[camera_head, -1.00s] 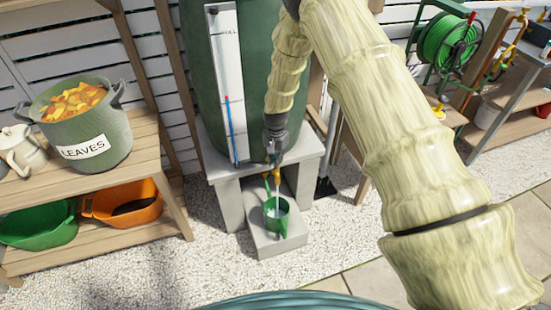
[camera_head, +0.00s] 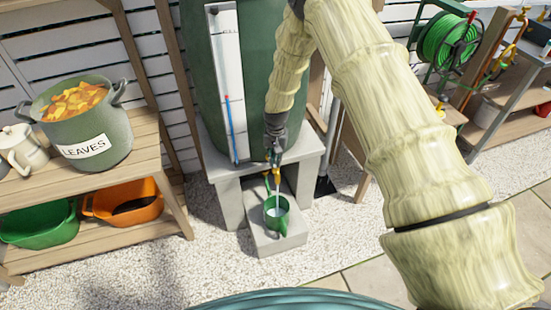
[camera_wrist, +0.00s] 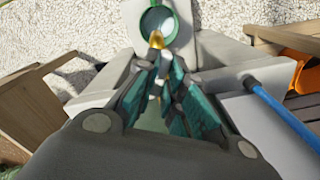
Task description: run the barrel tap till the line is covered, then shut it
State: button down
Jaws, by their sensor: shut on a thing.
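The green barrel (camera_head: 261,60) stands on a grey block stand, with a white gauge strip and blue tube on its front. The brass tap (camera_head: 276,174) is low on the barrel, and its spout shows in the wrist view (camera_wrist: 156,40). A pale stream of water runs from it into a green can (camera_head: 277,208) on the step below. The can's round mouth also shows in the wrist view (camera_wrist: 159,27). I cannot make out a line in the can. My gripper (camera_head: 275,155) is at the tap, its fingers shut on the tap's handle, which they mostly hide.
A wooden shelf (camera_head: 160,160) on the left holds a pot of leaves (camera_head: 85,125), with green (camera_head: 40,225) and orange tubs (camera_head: 124,205) below. A hose reel (camera_head: 445,40) stands at the back right. Open gravel lies around the grey step (camera_head: 262,238).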

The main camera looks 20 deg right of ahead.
jog(key=c, duration=1.5)
grip_release()
notch_tip(320, 180, up, 12)
jog(key=shift+s+f, duration=0.1)
